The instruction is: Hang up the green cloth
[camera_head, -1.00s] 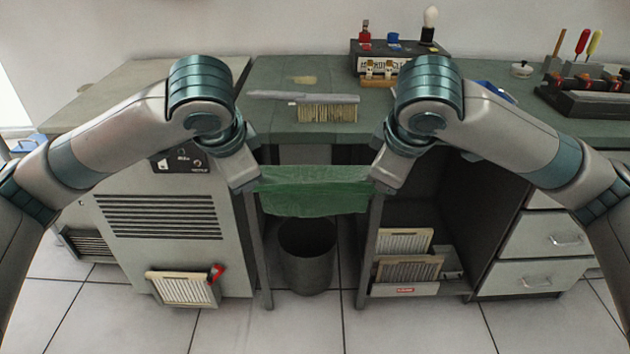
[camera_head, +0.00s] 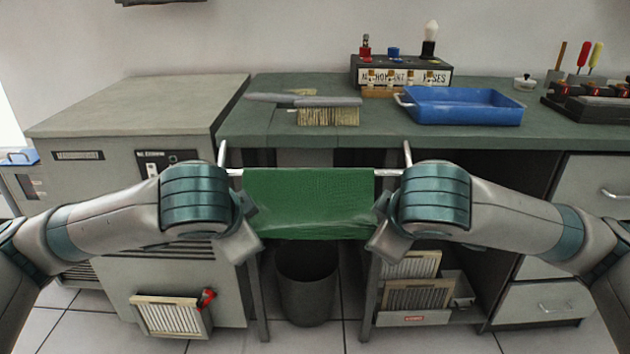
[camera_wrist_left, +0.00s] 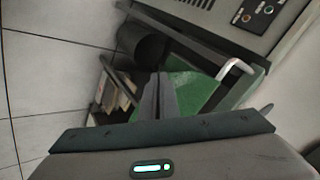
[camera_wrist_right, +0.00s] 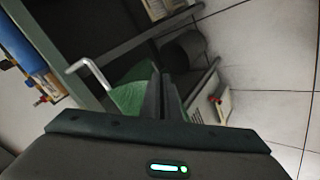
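The green cloth (camera_head: 310,195) is draped across a white rail (camera_head: 387,172) at the front of the green workbench, hanging down in front of it. Its top lies flat along the rail and its lower edge is slightly creased. My left gripper (camera_head: 255,222) is at the cloth's lower left side and my right gripper (camera_head: 379,226) at its lower right side. In the left wrist view, the closed fingers (camera_wrist_left: 163,95) meet the cloth (camera_wrist_left: 190,90). In the right wrist view, the closed fingers (camera_wrist_right: 162,97) also meet it (camera_wrist_right: 133,92). The pinched edges are mostly hidden.
A dark bin (camera_head: 306,285) stands on the floor below the cloth. A brush (camera_head: 325,112) and a blue tray (camera_head: 462,106) lie on the workbench (camera_head: 385,133). A grey cabinet (camera_head: 140,105) stands left; an open shelf with card racks (camera_head: 418,294) is at right.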

